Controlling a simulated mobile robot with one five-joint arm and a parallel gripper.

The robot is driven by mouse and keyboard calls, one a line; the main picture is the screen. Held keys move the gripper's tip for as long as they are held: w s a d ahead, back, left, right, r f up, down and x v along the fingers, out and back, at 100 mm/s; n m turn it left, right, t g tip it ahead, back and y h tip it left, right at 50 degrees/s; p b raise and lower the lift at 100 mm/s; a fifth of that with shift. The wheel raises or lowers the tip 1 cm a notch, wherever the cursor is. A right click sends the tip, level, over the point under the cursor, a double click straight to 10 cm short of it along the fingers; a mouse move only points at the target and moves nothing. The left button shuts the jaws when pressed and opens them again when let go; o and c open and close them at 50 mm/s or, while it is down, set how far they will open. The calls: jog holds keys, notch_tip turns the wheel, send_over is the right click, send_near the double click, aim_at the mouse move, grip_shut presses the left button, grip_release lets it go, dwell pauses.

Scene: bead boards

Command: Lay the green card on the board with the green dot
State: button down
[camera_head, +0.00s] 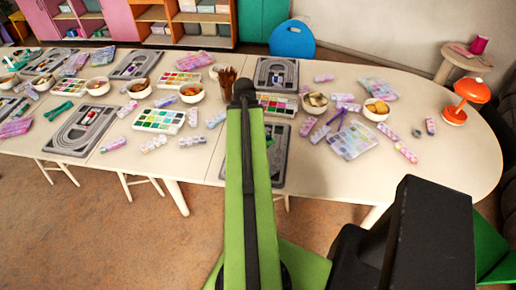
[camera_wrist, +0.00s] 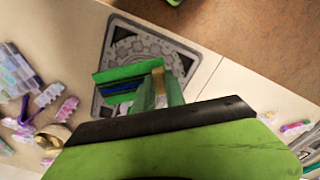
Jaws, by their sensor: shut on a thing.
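In the wrist view my gripper (camera_wrist: 154,88) is shut on a flat green piece, which looks like the green card (camera_wrist: 125,70). The card is held over a grey board (camera_wrist: 185,52) with a raised pattern. I cannot tell how high it is above the board. A dark and blue patch shows just under the card. In the head view my arm hides the gripper and card, and covers part of the near grey board (camera_head: 280,168). Another grey board (camera_head: 292,76) lies behind it. I cannot make out a green dot on any board.
Several more grey boards lie to the left, one of them near the front edge (camera_head: 68,137). Bead boxes (camera_head: 158,121), bowls (camera_head: 376,110), a pencil cup (camera_head: 226,82) and an orange lamp (camera_head: 471,92) crowd the table. The table's right end (camera_head: 455,160) is fairly clear.

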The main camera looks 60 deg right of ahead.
jog(key=s+d+f+m+b, duration=0.5)
jog(key=s+d+m, duration=0.15)
jog(key=d, duration=0.35)
jog(key=shift+m, duration=0.25)
jog(key=w+a+f+b, duration=0.1)
jog(key=w+f+b, duration=0.1)
jog(key=w, duration=0.1)
jog(key=w+a+f+b, duration=0.2)
jog(key=w, duration=0.2)
jog(key=w+a+f+b, duration=0.2)
jog(key=w+f, duration=0.1)
jog(key=shift+w+a+b, duration=0.2)
jog(key=shift+w+b, duration=0.15)
jog(key=shift+w, duration=0.15)
notch_tip(320, 180, down, 4)
jog(key=b, duration=0.4)
jog(key=shift+f, duration=0.15)
jog(key=c, duration=1.4)
grip_release()
notch_tip(320, 180, up, 13)
jog(key=p, duration=1.2)
jog(key=shift+f, duration=0.15)
